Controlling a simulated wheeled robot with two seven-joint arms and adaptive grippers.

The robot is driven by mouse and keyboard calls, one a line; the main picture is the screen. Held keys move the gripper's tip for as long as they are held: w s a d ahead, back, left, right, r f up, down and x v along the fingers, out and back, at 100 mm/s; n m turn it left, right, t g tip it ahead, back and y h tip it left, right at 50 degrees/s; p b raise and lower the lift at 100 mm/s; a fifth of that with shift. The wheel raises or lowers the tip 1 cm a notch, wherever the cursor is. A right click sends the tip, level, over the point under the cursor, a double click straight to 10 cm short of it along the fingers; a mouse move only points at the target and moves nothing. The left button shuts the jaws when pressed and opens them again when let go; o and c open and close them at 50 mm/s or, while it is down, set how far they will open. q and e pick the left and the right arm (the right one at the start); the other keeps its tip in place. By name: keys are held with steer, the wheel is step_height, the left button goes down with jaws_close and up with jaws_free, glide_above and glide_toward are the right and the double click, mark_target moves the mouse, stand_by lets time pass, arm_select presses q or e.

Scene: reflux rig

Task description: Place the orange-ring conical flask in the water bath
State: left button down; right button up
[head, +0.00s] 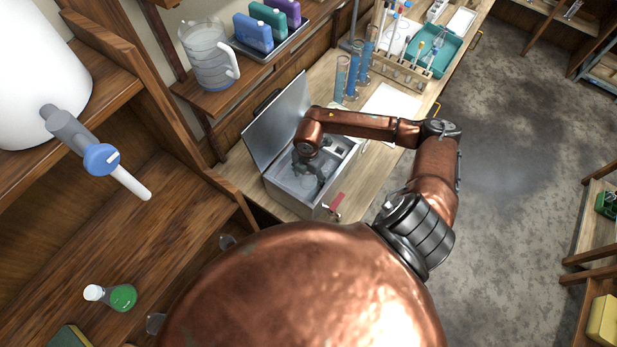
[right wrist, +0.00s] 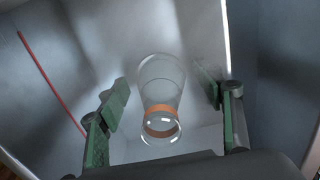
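The water bath (head: 287,199) is a grey metal box on the bench with its lid (head: 275,125) raised. My right gripper (head: 308,182) reaches down inside it. In the right wrist view, the clear conical flask with an orange ring (right wrist: 160,95) is inside the bath, between the fingers of my right gripper (right wrist: 163,82). The fingers are spread, with a visible gap on each side of the glass. In the head view the gripper mostly hides the flask. My left gripper is not in view.
Blue-filled cylinders (head: 352,75) and a tube rack (head: 402,72) stand behind the bath. A jug (head: 208,55) sits on the shelf at upper left. A white sheet (head: 392,104) lies on the bench beyond my arm.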

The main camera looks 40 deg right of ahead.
steer(key=shift+r, duration=0.6)
step_height(320, 180, up, 10)
steer(key=shift+r+b, duration=0.2)
steer(key=shift+b, duration=0.65)
steer(key=shift+r, duration=0.4)
steer(key=shift+a, duration=0.1)
